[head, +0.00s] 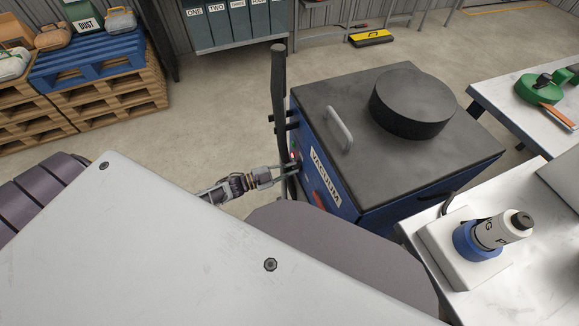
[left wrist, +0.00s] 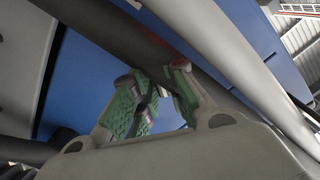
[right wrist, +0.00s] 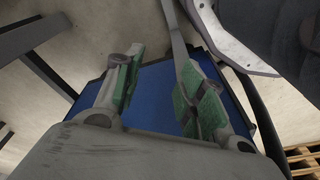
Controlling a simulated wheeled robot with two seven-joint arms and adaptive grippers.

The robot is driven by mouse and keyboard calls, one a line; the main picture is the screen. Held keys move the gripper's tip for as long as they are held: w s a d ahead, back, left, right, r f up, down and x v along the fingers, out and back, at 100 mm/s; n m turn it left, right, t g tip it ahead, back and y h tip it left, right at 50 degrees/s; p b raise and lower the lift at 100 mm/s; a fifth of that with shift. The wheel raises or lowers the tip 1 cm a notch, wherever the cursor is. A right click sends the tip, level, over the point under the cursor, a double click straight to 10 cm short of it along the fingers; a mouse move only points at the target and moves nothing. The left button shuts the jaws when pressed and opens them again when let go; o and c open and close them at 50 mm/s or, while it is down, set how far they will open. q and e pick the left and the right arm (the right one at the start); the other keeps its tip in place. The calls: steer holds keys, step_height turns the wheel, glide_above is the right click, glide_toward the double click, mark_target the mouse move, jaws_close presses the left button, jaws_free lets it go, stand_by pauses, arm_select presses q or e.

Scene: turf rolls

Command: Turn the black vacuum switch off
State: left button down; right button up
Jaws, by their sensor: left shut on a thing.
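The vacuum (head: 400,140) is a blue cabinet with a dark top, standing right of centre in the head view. My left gripper (head: 292,171) is at the left end of its labelled front face, beside a dark upright hose. In the left wrist view, its green-padded fingers (left wrist: 155,100) are close around a small dark piece (left wrist: 152,92), which looks like the black vacuum switch; the fingers hide most of it. A small lit red spot (head: 292,155) shows just above the gripper. My right gripper (right wrist: 162,82) is open and empty, with a blue surface beyond it.
The dark hose (head: 279,100) rises close to my left gripper. A metal handle (head: 339,128) and a round black lid (head: 411,103) are on the vacuum's top. Pallets (head: 110,100) stand at upper left.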

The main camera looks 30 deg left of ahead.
arm_select(q)
steer(key=n+p, duration=0.2)
steer(key=n, duration=0.2)
steer(key=shift+n+p, duration=0.5)
steer(key=shift+n, duration=1.1)
arm_select(e)
step_height(320, 180, down, 9)
steer(key=s+d, duration=0.1)
steer(key=d, duration=0.1)
steer(key=shift+s+d+f+t, duration=0.2)
steer(key=shift+s+d+t, duration=0.1)
steer(key=shift+d, duration=0.1)
arm_select(q)
steer(key=shift+f, duration=0.1)
steer(key=c, duration=1.4)
jaws_free()
steer(key=shift+c, duration=0.2)
arm_select(e)
steer(key=shift+d, duration=0.1)
arm_select(q)
steer(key=shift+s+a, duration=0.1)
steer(key=v, duration=1.1)
steer(key=shift+s+a, duration=0.25)
steer(key=shift+s, duration=0.05)
steer(key=shift+s+a, duration=0.1)
arm_select(e)
steer(key=shift+s, duration=0.15)
